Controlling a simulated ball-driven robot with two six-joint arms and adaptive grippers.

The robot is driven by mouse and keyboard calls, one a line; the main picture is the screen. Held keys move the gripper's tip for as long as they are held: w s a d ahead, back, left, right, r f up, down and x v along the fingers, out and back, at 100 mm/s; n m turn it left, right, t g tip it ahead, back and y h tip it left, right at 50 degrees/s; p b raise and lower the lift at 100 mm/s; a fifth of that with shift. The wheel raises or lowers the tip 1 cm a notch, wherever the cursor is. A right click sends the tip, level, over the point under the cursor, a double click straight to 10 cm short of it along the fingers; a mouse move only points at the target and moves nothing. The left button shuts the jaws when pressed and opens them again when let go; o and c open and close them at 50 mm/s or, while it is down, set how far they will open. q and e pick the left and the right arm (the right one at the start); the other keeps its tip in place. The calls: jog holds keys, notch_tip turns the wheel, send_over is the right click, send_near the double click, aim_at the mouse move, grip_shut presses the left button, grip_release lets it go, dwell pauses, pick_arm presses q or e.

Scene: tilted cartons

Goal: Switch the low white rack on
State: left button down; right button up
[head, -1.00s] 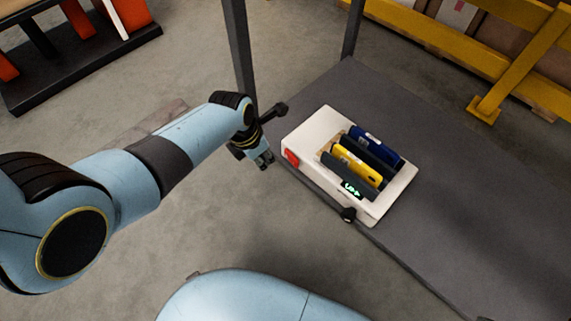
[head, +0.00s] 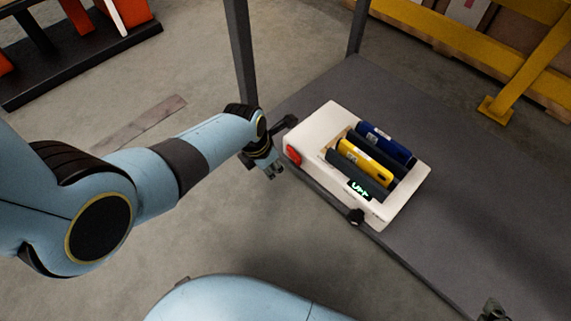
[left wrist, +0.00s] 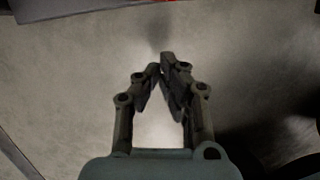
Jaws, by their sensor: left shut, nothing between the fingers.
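The low white rack (head: 312,128) sits on the dark grey table near its front edge. A red switch (head: 293,155) is on its left end, and a small green-lit display (head: 359,190) is on its front side. Blue (head: 390,148) and yellow (head: 368,166) packs and dark ones stand in its slots. My left gripper (head: 275,173) is shut and empty, just left of and below the red switch, apart from it, off the table edge. Its closed fingers show in the left wrist view (left wrist: 165,68). A small part of what seems my right gripper (head: 493,310) shows at the bottom right; its jaws are unclear.
The dark table (head: 470,200) is bare to the right of the rack. Dark posts (head: 241,55) rise at its far left corner. A yellow barrier (head: 530,65) stands behind on the right.

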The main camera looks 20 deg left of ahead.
aim_at(294, 156)
pick_arm(q)
jog(key=w+d+b, duration=0.1)
jog(key=w, duration=0.1)
jog(key=w+d+f+b, duration=0.1)
jog(key=b, duration=0.1)
jog(key=shift+w+d+f, duration=0.1)
jog(key=shift+w+f, duration=0.1)
jog(key=shift+w, duration=0.2)
pick_arm(e)
jog(key=w+a+r+t, duration=0.1)
jog(key=w+r+t, duration=0.3)
jog(key=r+t, duration=0.1)
jog(key=shift+w+r+n+t+y, duration=0.35)
jog(key=shift+n+t+y, duration=0.05)
jog(key=shift+t, duration=0.4)
jog(key=shift+a, duration=0.1)
jog(key=shift+w, duration=0.1)
